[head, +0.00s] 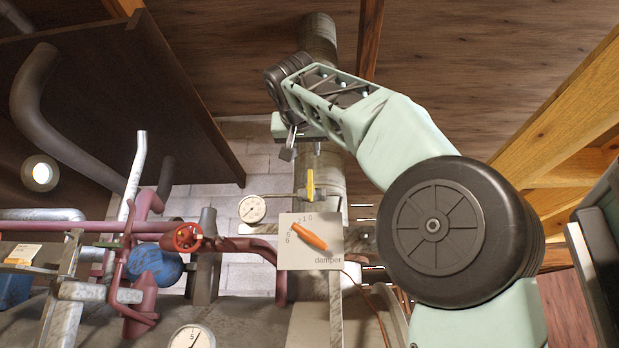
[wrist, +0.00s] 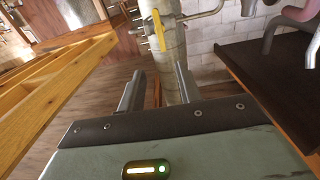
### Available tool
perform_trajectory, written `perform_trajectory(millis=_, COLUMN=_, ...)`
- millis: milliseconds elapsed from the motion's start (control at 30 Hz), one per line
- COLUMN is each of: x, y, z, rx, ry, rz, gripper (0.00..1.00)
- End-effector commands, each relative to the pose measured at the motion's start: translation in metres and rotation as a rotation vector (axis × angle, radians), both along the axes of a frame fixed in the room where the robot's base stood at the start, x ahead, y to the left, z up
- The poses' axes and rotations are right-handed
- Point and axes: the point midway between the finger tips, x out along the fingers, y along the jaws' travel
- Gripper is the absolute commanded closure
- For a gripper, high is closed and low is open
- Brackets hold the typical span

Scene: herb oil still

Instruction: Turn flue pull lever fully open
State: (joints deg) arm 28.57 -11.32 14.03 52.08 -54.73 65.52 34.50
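A yellow lever (head: 310,185) sits on a cross rod at the grey flue pipe (head: 331,180) and points roughly up and down. It also shows in the wrist view (wrist: 159,30), beyond the fingertips. An orange lever (head: 309,237) lies slanted on a pale plate (head: 295,258) marked "damper" with a number scale, below the yellow one. No label names either as the flue pull. My gripper (head: 303,150) is above the yellow lever in the head view. In the wrist view its two fingers (wrist: 158,72) are apart with nothing between them, and it touches neither lever.
A round gauge (head: 252,208) is left of the yellow lever. A dark panel (head: 110,90) hangs at upper left. Wooden beams (head: 565,120) are at right. Another gauge (head: 191,338) is at the bottom.

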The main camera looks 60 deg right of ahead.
Motion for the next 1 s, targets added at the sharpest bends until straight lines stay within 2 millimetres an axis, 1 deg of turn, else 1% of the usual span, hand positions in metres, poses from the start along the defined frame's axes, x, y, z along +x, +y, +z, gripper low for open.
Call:
perform_trajectory(millis=167, x=0.016, y=-0.029, z=0.002, rx=0.003, ry=0.006, rz=-0.001, gripper=0.66)
perform_trajectory(millis=500, x=0.049, y=-0.092, z=0.003, rx=0.002, ry=0.007, rz=0.0, gripper=0.66)
perform_trajectory(millis=700, x=0.065, y=-0.124, z=0.002, rx=0.002, ry=0.007, rz=0.001, gripper=0.66)
perform_trajectory(millis=833, x=0.073, y=-0.137, z=0.001, rx=0.002, ry=0.005, rz=0.003, gripper=0.66)
perform_trajectory(millis=1000, x=0.076, y=-0.144, z=0.0, rx=0.0, ry=0.004, rz=0.003, gripper=0.66)
